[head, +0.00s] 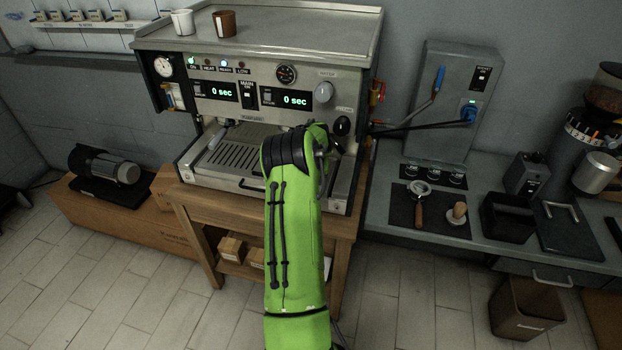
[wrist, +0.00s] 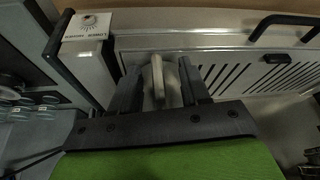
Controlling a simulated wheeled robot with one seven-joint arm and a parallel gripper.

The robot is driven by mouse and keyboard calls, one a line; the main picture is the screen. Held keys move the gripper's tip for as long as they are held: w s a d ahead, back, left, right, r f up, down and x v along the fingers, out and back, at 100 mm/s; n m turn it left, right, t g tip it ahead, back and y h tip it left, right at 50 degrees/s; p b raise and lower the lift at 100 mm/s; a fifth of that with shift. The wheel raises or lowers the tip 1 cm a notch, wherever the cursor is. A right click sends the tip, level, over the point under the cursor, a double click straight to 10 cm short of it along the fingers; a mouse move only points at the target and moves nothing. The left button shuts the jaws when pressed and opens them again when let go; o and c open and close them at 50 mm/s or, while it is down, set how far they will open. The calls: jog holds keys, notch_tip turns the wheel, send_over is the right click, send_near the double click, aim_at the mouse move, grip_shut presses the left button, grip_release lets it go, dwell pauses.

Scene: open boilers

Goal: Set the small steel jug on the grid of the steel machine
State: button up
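In the wrist view, a small grey steel piece with an upright handle, which looks like the jug (wrist: 158,82), sits between the two dark fingers of my gripper (wrist: 160,88). The fingers lie close against both its sides. The steel machine (head: 255,75) stands on a wooden table. Its slotted grid (head: 228,153) is bare on the left in the head view. In the wrist view the grid (wrist: 285,78) runs off to the right of my gripper. I cannot tell whether the jug touches it. In the head view my arm hides the fingers and jug.
White (head: 182,22) and brown (head: 224,23) cups stand on the machine's top. The machine's front panel with dials and knobs rises behind the grid. The counter at right holds a portafilter (head: 419,199), a tamper (head: 457,213) and a black box (head: 508,218).

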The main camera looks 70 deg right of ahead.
jog(key=v, duration=1.5)
jog(key=shift+s+r+p, duration=0.15)
jog(key=shift+r+p, duration=0.15)
jog(key=shift+r, duration=0.05)
jog(key=shift+a, duration=0.15)
